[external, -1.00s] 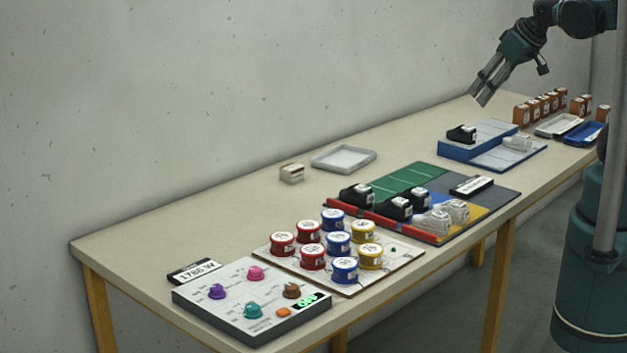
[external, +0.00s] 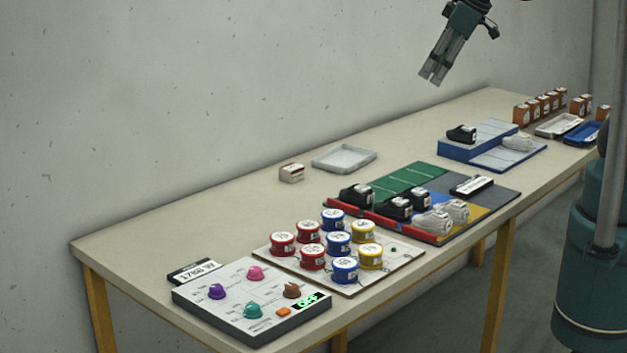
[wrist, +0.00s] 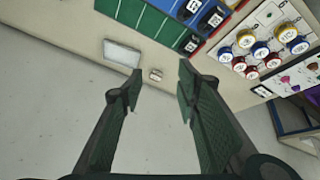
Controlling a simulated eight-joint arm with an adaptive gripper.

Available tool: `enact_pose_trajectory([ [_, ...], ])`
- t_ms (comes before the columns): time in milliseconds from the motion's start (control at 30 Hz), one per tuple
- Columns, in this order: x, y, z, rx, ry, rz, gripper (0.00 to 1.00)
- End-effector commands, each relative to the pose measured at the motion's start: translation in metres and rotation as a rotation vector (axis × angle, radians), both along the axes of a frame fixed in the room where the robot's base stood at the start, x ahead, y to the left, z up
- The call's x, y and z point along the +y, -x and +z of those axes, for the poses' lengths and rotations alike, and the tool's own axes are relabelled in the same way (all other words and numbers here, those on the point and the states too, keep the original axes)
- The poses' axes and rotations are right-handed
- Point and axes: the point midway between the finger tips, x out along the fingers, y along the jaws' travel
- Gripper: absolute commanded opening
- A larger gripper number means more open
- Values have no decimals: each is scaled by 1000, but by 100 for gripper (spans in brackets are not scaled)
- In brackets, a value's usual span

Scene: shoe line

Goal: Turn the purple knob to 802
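The purple knob (external: 216,291) sits at the left of a grey control panel (external: 283,329) on the near-left end of the table. The panel also bears a pink knob (external: 255,272), a teal knob (external: 252,310), a brown knob (external: 291,290), an orange button (external: 283,312) and a green-lit display (external: 307,300). My gripper (external: 431,78) is high above the table's far half, well away from the panel, pointing down. In the wrist view my gripper (wrist: 158,82) has its fingers wide apart with nothing between them. The panel lies at the right edge there.
A display sign (external: 194,271) stands behind the panel. A board (external: 405,255) with several red, blue and yellow round pots is beside it. Further along are a coloured mat (external: 400,176) with shoes, a white tray (external: 344,158), a small box (external: 291,173) and a blue stand (external: 462,151).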

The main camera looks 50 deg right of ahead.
Motion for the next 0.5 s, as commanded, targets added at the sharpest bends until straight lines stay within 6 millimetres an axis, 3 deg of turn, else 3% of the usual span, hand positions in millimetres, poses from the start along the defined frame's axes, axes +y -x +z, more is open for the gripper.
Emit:
enact_pose_trajectory([
  [500, 100, -63, 15, 59, 107, 320, 32],
])
